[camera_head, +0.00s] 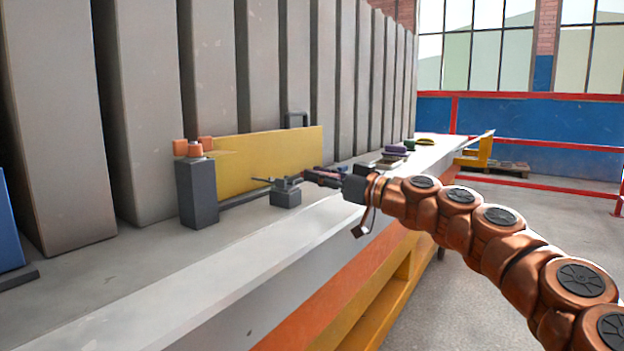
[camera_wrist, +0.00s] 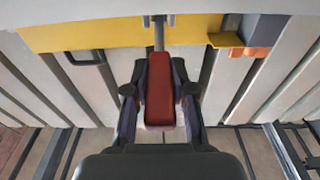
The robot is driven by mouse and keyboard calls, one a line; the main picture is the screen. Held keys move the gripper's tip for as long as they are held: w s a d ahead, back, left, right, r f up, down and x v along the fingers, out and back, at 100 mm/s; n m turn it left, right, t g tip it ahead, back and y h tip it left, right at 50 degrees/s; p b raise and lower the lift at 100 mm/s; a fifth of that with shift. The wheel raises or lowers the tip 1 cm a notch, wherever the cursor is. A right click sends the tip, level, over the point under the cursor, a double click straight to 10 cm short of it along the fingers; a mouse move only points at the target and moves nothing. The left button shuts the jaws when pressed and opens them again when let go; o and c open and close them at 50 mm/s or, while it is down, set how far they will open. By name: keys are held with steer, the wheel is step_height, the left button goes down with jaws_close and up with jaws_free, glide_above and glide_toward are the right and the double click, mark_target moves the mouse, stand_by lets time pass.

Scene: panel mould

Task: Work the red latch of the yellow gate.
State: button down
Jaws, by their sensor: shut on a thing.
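The yellow gate (camera_head: 270,162) is a flat panel standing along the bench against the grey slabs. In the wrist view the gate (camera_wrist: 100,34) crosses the top. The red latch (camera_wrist: 160,98) is a handle on a grey stem, pointing from the gate side toward my wrist. My gripper (camera_wrist: 160,82) is shut on the latch, with one dark finger on each side of it. In the head view my gripper (camera_head: 322,178) is at the gate's right part, in front of it, and the latch is mostly hidden between the fingers.
A dark post (camera_head: 197,194) with orange pieces on top stands at the gate's left end. A small grey block (camera_head: 286,197) sits on the bench beside my gripper. A black handle (camera_head: 296,118) rises behind the gate. Small items (camera_head: 396,151) lie further right. The bench front (camera_head: 150,300) is clear.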

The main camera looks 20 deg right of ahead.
steer(key=shift+a+f, duration=0.1)
steer(key=c, duration=1)
jaws_free()
steer(key=shift+s, duration=0.1)
steer(key=shift+o, duration=0.2)
steer(key=v, duration=1.2)
